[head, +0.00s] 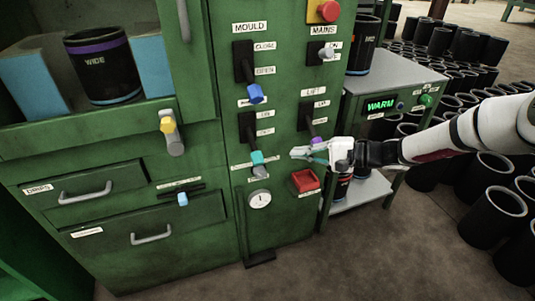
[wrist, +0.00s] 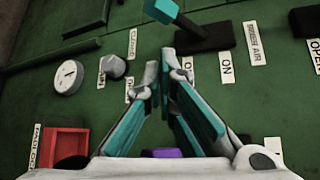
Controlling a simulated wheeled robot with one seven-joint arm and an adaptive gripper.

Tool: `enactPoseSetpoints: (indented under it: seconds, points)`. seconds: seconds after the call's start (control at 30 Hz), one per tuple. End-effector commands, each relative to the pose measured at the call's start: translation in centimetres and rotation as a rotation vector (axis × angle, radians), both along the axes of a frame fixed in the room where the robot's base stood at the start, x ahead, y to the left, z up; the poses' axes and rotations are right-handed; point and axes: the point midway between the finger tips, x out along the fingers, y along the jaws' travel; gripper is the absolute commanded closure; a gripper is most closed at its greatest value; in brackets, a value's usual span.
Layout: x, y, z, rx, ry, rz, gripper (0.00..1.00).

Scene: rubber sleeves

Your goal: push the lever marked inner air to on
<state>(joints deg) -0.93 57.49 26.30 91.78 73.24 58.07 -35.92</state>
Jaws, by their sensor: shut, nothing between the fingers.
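The inner air lever has a teal knob (head: 257,157) on a black slotted plate (head: 247,128) on the green panel. Its knob hangs at the plate's lower end, away from the ON label (wrist: 227,67). In the wrist view the teal knob (wrist: 165,10) is at the top, beside its black plate (wrist: 205,40) and the INNER AIR label (wrist: 257,43). My gripper (head: 297,154) is shut and empty, with teal pads. It is to the right of the teal knob and apart from it. In the wrist view its fingertips (wrist: 160,62) point toward the lever.
The lift lever's purple knob (head: 316,140) is close above my gripper. A red tray (head: 305,181), a dial (head: 260,199) and a grey knob (head: 259,172) are below. The blue-knobbed mould lever (head: 256,93) is above. A small table (head: 390,75) stands at right.

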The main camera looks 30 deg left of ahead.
Motion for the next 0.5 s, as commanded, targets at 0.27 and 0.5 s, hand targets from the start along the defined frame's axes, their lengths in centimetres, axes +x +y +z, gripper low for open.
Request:
enactPoseSetpoints:
  seconds: [0.27, 0.5]
  points:
    - [-0.4, 1.6, -0.5, -0.001, 0.0, 0.004, 1.0]
    - [-1.2, 5.7, -1.6, -0.001, 0.0, 0.004, 1.0]
